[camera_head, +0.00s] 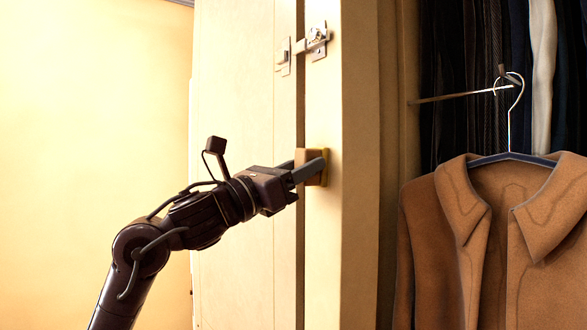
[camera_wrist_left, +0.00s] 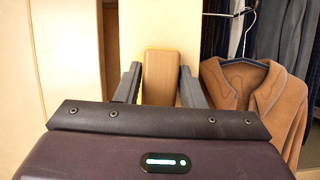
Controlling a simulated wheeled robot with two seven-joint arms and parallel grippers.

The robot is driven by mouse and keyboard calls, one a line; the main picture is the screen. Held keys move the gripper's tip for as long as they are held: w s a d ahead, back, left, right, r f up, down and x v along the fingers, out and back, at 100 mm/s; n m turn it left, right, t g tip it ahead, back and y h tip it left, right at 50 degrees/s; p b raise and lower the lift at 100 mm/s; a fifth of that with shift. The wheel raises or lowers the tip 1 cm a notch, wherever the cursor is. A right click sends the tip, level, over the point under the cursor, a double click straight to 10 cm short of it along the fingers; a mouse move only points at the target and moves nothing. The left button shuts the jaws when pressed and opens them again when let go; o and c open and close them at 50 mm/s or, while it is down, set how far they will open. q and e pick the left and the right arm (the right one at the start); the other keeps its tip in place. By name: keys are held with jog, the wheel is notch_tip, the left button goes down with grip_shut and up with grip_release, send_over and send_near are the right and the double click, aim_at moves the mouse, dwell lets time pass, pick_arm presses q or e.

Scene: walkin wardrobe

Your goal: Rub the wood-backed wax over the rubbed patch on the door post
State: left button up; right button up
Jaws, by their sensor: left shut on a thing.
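My left gripper (camera_head: 312,168) comes in from the left and is shut on the wood-backed wax (camera_head: 306,156). The block's tan wooden back faces me, and a thin yellowish layer shows at its far edge. The block is held against or very close to the pale door post (camera_head: 323,250); I cannot tell whether it touches. In the left wrist view the wooden back (camera_wrist_left: 160,75) stands upright between the two dark fingers, in front of the post (camera_wrist_left: 178,25). I cannot make out the rubbed patch; the block and fingers may cover it. My right gripper is not in view.
A metal latch (camera_head: 316,40) sits on the post above the block. A pale door panel (camera_head: 235,100) stands left of the post. A brown coat (camera_head: 455,230) hangs on a hanger from a rod (camera_head: 450,98) at the right, before dark clothes. The left side is open wall.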

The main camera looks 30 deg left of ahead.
pick_arm(q)
jog(key=shift+s+d, duration=0.3)
jog(key=shift+d, duration=0.45)
jog(key=a, duration=0.1)
jog(key=w+a, duration=0.1)
jog(key=a, duration=0.1)
jog(key=shift+w+a, duration=0.3)
jog(key=shift+a, duration=0.05)
jog(key=shift+s+a+b, duration=0.35)
jog(key=shift+s+b, duration=0.3)
jog(key=shift+s, duration=0.25)
jog(key=shift+s+a+b, duration=0.4)
jog(key=shift+s+b, duration=0.2)
jog(key=shift+s, duration=0.3)
jog(key=shift+s+a+b, duration=0.35)
jog(key=shift+s+b, duration=0.3)
jog(key=shift+s, duration=0.25)
